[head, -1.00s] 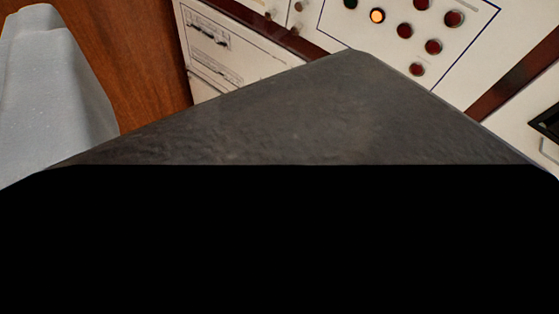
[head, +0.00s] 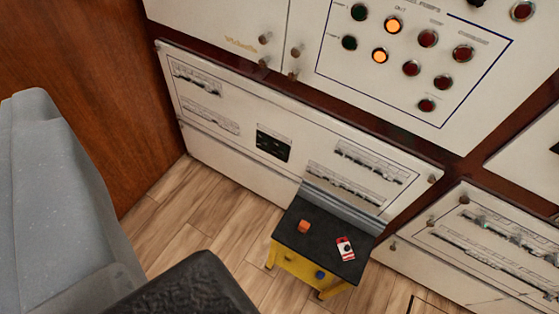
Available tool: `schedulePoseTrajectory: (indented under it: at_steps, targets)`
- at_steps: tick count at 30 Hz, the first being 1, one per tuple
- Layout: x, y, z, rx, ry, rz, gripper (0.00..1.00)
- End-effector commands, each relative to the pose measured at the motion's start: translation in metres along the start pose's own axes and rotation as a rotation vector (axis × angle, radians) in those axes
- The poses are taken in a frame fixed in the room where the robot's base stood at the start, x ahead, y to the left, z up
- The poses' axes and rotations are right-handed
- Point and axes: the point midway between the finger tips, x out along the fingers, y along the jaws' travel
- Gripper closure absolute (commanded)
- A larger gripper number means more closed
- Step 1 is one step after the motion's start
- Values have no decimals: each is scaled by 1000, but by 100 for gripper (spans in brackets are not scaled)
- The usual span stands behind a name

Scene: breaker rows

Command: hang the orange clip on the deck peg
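A small orange piece (head: 304,227), probably the orange clip, lies on the black top of a low yellow stand (head: 290,236). It is too small to make out its shape. A red-and-white piece (head: 345,248) with a dark spot lies on the same top, to its right. A blue round knob or peg (head: 320,275) sits on the stand's yellow front. I cannot tell which part is the deck peg. My gripper is not in view.
White breaker panels (head: 230,110) with lamps and switches stand behind the stand. A grey, chair-like form (head: 60,200) fills the left. A dark rounded shape (head: 185,290) blocks the bottom. Wooden floor (head: 205,215) shows between them.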

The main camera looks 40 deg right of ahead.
Motion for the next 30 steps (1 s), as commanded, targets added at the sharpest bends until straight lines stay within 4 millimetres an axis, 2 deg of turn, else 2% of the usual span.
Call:
schedulePoseTrajectory:
  at_steps: [1,6,11,14,21,25,30]
  targets:
    - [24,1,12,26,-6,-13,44]
    - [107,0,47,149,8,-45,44]
    - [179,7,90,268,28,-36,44]
    - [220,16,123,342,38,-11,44]
    - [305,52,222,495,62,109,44]
    - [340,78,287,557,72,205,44]
    - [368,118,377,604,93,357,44]
